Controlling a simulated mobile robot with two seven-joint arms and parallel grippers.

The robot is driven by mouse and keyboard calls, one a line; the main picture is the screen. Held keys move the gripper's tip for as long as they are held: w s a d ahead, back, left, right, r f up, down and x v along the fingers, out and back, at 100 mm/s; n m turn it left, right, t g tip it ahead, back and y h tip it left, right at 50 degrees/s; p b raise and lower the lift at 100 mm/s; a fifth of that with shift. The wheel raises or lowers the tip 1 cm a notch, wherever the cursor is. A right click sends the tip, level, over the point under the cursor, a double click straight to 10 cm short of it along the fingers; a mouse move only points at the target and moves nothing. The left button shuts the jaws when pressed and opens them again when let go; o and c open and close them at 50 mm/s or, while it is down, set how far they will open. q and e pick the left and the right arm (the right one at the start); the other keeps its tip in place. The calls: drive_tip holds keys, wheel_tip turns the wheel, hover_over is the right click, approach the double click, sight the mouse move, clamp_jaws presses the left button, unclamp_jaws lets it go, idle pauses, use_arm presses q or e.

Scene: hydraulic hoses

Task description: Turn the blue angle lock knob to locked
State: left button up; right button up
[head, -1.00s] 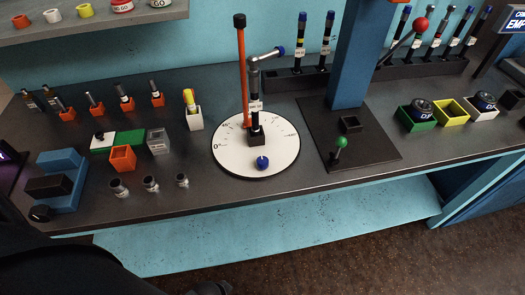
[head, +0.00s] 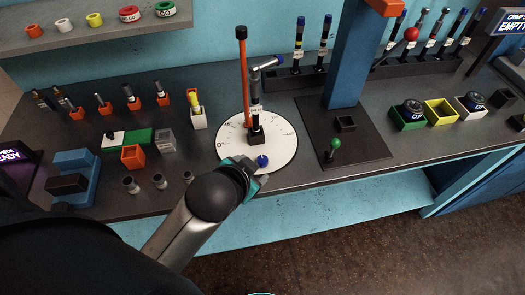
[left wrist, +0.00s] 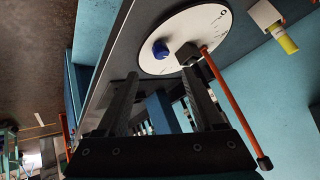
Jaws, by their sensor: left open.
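The blue angle lock knob (head: 262,161) sits on the front part of a white round dial plate (head: 284,150) with a degree scale. In the left wrist view the knob (left wrist: 160,48) shows as a small blue cylinder on the plate, apart from the fingers. A lock marking on it cannot be read. My left gripper (head: 250,170) is beside the knob, at its left and front, over the dial's front edge. In the left wrist view its two dark fingers (left wrist: 162,88) are spread with nothing between them. My right gripper is not in view.
A green-knobbed lever (head: 334,146) stands to the right. Small dark fittings (head: 159,181) stand to the left. The bench front edge is close.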

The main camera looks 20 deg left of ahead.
use_arm(q)
drive_tip(key=w+d+r+m+t+h, duration=0.1)
drive_tip(key=w+d+r+m+t, duration=0.2)
drive_tip(key=r, duration=0.4)
drive_tip(key=w+d+r+m+t+h, duration=0.1)
drive_tip(key=w+r+m+t+h, duration=0.1)
drive_tip(key=w+r+m+t, duration=0.25)
drive_tip(key=w+d+r+m+t+h, duration=0.1)
drive_tip(key=w+d+r+m+t, duration=0.15)
drive_tip(key=w+r, duration=0.4)
drive_tip(key=s+d+r+m+g+h, duration=0.45)
drive_tip(key=d+r+m+h, duration=0.7)
drive_tip(key=m, duration=0.55)
drive_tip(key=s+d+f+m+g+h, duration=0.55)
drive_tip(key=m+g, duration=0.45)
drive_tip(key=m, duration=0.2)
drive_tip(key=m+g+y, duration=0.4)
drive_tip(key=m+y, duration=0.5)
drive_tip(key=y, duration=1.1)
hover_over(263, 159)
wheel_tip(263, 159, down, 17)
wheel_tip(263, 159, down, 14)
